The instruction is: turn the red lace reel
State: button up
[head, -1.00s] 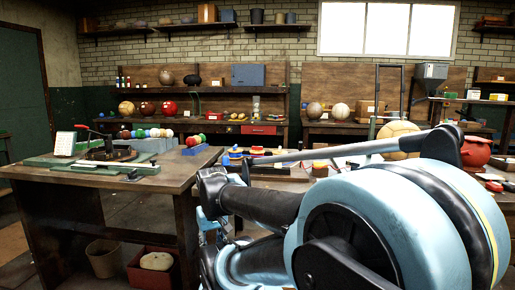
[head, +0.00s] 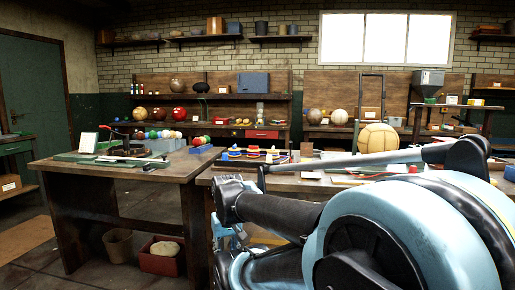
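Several small reels in red, yellow and blue stand on the middle bench (head: 290,183), just behind my arm. One with a red top (head: 253,150) is near the middle of the group, and a blue and yellow one (head: 235,153) is to its left. They are too small to tell for sure which is the red lace reel. My arm fills the lower right and hides much of the bench. I cannot make out my gripper in this view.
The left bench (head: 150,176) holds a green-based fixture and a row of coloured balls (head: 160,134). A bin (head: 118,245) and a red crate (head: 163,262) stand below it. A tan ball (head: 377,138) is on the right. Floor is clear at left.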

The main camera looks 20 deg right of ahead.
aim_at(253, 149)
jog(key=z, duration=1)
jog(key=i, duration=0.5)
